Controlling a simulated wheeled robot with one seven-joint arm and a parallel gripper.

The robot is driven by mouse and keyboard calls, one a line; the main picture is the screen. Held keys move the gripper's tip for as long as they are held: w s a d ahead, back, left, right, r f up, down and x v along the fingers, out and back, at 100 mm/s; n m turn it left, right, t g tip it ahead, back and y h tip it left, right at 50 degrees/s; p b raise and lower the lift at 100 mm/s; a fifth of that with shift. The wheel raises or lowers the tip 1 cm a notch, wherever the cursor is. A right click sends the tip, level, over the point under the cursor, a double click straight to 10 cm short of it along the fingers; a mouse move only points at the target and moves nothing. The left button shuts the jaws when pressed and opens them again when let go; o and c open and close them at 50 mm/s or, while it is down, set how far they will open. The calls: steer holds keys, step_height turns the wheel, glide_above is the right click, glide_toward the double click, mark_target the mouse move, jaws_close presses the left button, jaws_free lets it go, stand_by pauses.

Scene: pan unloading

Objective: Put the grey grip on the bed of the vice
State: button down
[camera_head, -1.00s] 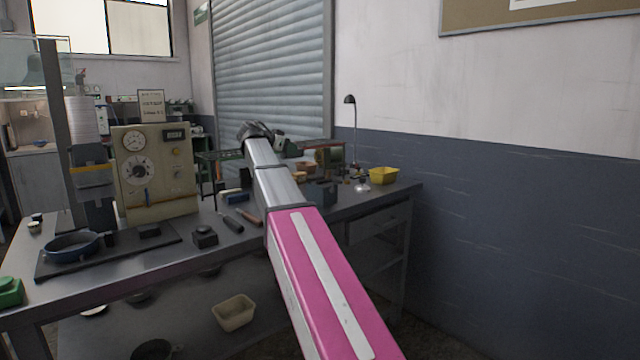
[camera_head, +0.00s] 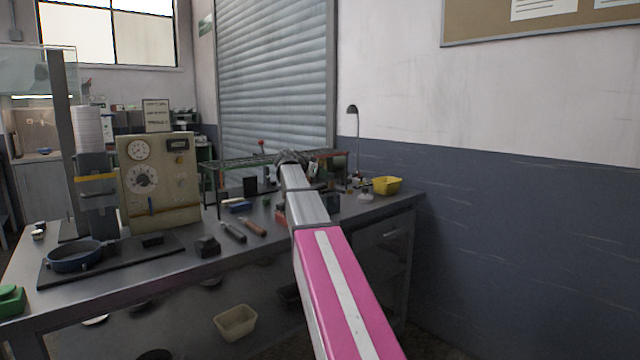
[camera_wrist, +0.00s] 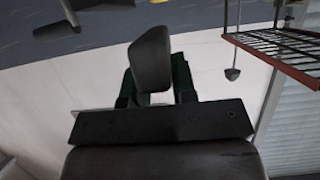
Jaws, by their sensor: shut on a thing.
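My gripper (camera_wrist: 155,88) shows in the wrist view with dark green fingers on both sides of a dark grey, rounded piece, which looks like the grey grip (camera_wrist: 150,58). It is shut on this piece and holds it clear of the bench. In the head view my gripper (camera_head: 289,157) is small at the far end of my arm, over the back of the bench (camera_head: 150,272) near the wire rack. The grip cannot be made out there. I cannot pick out the vice with certainty; my arm hides part of the bench behind it.
A wire rack (camera_head: 232,162) stands at the back of the bench, left of my gripper. A yellow bin (camera_head: 387,186) and a lamp (camera_head: 352,110) stand at the right. Two handled tools (camera_head: 233,232), a black block (camera_head: 207,246) and a blue pan (camera_head: 75,258) lie left of my arm.

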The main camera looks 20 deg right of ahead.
mark_target(320, 181)
steer(key=shift+f, duration=1.7)
steer(key=shift+f, duration=0.1)
steer(key=c, duration=0.9)
jaws_free()
steer(key=v, duration=1.2)
